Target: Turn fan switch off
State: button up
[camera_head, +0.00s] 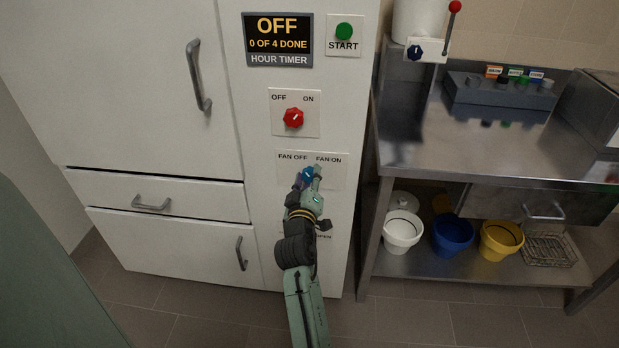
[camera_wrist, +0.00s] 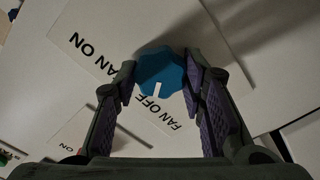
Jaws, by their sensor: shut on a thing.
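The fan switch is a blue knob (camera_head: 308,174) on a white plate (camera_head: 336,173) marked FAN OFF at left and FAN ON at right, on the front of the white cabinet. My gripper (camera_head: 308,175) reaches up to it from below and covers part of it. In the wrist view the blue knob (camera_wrist: 160,70) sits between the two fingers of my gripper (camera_wrist: 160,77), which are shut on its sides. The knob's white pointer mark points down in that view, toward the FAN OFF lettering.
Above are a red OFF/ON knob (camera_head: 293,118), a timer display (camera_head: 278,40) reading OFF, and a green START button (camera_head: 344,31). A lower plate is mostly hidden by my arm. A steel bench (camera_head: 460,140) stands close at right.

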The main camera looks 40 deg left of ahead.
jog(key=o, duration=1.1)
jog(key=shift+o, duration=0.2)
jog(key=shift+s+d, duration=0.1)
jog(key=v, duration=1.1)
jog(key=shift+s+d, duration=0.25)
jog(key=shift+s, duration=0.1)
